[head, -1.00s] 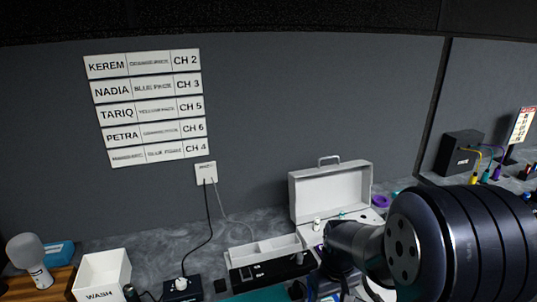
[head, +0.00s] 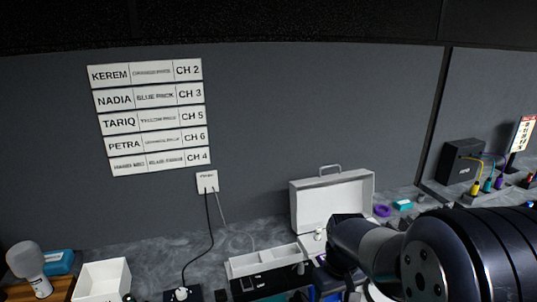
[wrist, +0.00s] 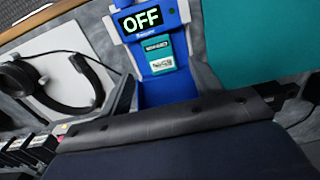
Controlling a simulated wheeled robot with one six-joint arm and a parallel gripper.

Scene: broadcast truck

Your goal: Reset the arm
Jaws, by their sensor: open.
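My arm (head: 445,262) reaches in from the lower right of the head view, above the worktop, and its far end is hidden there. In the wrist view my gripper (wrist: 200,92) shows as dark parts on both sides of a black-edged body. It is open, with nothing held between its sides. Beyond it stands a blue unit (wrist: 165,75) with a display reading OFF and a teal label on its front. A teal surface (wrist: 255,35) lies to the right of that unit.
An open white case (head: 335,203) and a white divided tray (head: 262,260) stand near my arm. A white bin (head: 103,280) and a microphone (head: 27,262) are at left. The wrist view shows a black headset (wrist: 55,80) on a pale surface.

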